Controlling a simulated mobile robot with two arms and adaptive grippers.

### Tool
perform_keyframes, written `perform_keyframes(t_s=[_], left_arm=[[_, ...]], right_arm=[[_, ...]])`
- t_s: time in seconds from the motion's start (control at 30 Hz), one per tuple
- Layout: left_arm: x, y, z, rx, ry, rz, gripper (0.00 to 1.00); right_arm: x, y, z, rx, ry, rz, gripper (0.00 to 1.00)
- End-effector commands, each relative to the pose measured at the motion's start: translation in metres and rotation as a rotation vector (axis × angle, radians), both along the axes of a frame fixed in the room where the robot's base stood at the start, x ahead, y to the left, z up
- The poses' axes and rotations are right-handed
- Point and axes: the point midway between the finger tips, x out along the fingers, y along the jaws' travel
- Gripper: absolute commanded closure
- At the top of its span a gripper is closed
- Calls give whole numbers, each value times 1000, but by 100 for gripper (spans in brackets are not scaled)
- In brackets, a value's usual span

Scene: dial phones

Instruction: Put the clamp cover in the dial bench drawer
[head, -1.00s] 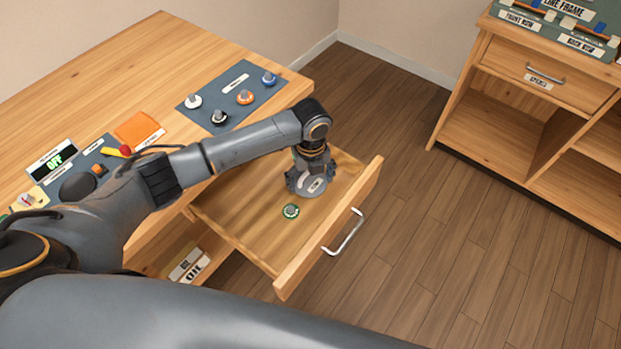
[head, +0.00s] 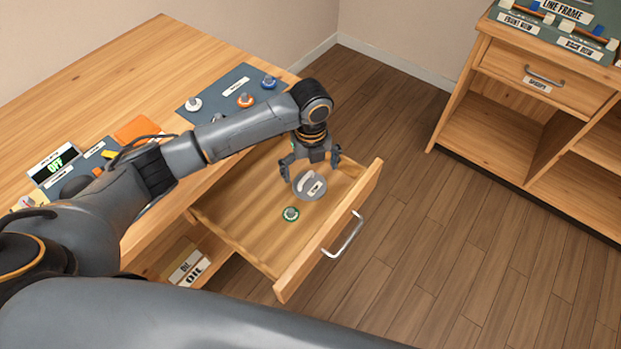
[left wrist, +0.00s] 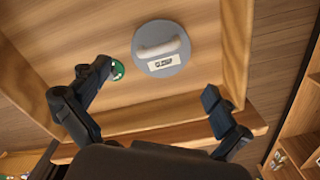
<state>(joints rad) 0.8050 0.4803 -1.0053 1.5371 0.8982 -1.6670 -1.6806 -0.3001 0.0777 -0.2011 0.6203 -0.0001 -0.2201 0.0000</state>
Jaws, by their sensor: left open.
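The clamp cover (head: 310,186) is a grey round disc with a pale handle and a label. It lies in the open dial bench drawer (head: 240,220); it also shows in the left wrist view (left wrist: 162,48), resting on the drawer floor (left wrist: 115,28). My left gripper (head: 311,172) is open just above and behind the cover, its fingers apart and clear of it. In the left wrist view my left gripper (left wrist: 158,85) has nothing between its fingers. My right gripper is not in view.
A small green-rimmed knob (head: 291,214) lies in the drawer beside the cover. The drawer's front carries a metal handle (head: 343,235). A mat with several knobs (head: 245,100) is on the bench top. A shelf unit (head: 540,95) stands at right, with open floor between.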

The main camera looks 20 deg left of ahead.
Motion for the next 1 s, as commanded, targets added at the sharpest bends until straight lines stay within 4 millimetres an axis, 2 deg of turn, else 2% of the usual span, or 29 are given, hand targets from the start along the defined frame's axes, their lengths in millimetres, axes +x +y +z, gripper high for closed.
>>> perform_keyframes(t_s=[0.1, 0.33, 0.5, 1.0], left_arm=[[1, 0, 27, -1, -3, -2, 0], [0, 0, 59, 0, 0, -1, 0], [0, 0, 65, 1, 1, 0, 0], [0, 0, 65, 0, 1, 0, 0]], right_arm=[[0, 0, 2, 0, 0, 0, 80], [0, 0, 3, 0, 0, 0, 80], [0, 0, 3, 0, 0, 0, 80], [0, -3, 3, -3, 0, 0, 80]])
